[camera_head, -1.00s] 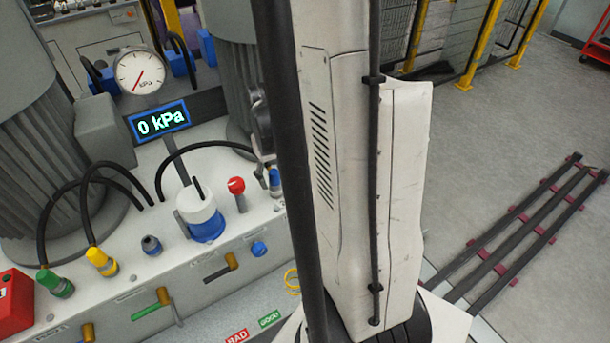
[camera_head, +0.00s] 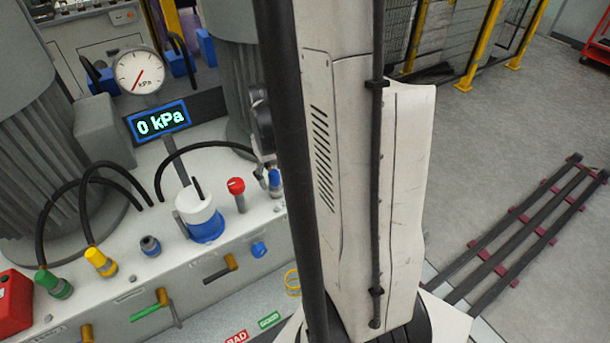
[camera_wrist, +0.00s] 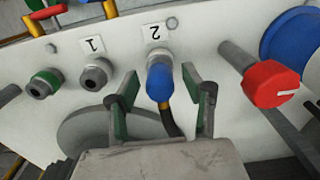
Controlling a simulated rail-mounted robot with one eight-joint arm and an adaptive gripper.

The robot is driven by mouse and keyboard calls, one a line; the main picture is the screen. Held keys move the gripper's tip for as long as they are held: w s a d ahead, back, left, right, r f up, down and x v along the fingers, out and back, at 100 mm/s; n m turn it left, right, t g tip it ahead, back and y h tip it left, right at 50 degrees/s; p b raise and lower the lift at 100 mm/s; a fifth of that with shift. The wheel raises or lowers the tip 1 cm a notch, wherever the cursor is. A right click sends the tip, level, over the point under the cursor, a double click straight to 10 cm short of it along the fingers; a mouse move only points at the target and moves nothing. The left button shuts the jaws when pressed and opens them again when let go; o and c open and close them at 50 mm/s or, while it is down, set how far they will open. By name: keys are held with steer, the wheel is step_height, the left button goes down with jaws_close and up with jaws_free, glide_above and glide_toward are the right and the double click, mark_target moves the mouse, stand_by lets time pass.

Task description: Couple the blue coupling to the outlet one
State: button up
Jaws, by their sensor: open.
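The blue coupling (camera_wrist: 158,84) is in the middle of the wrist view, at a grey fitting under the label "2"; a dark and yellow hose (camera_wrist: 171,121) shows below it. My gripper (camera_wrist: 161,82) is open, with one green-padded finger on each side of the coupling and visible gaps between. I cannot tell how deep the coupling sits between the fingers. A grey port (camera_wrist: 95,74) under the label "1" is to its left and looks empty. In the head view a blue fitting (camera_head: 274,181) shows beside my arm, which hides most of that area.
In the wrist view a green-ringed fitting (camera_wrist: 43,82) is at the left and a red knob (camera_wrist: 271,84) stands close right of my gripper. In the head view, green (camera_head: 57,286) and yellow (camera_head: 101,262) couplings carry black hoses. The display (camera_head: 160,121) reads 0 kPa.

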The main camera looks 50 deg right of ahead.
mark_target(274, 172)
stand_by(0.3)
jaws_close()
steer(key=shift+r, duration=0.15)
steer(key=shift+r+p, duration=1.8)
steer(key=shift+r, duration=1.05)
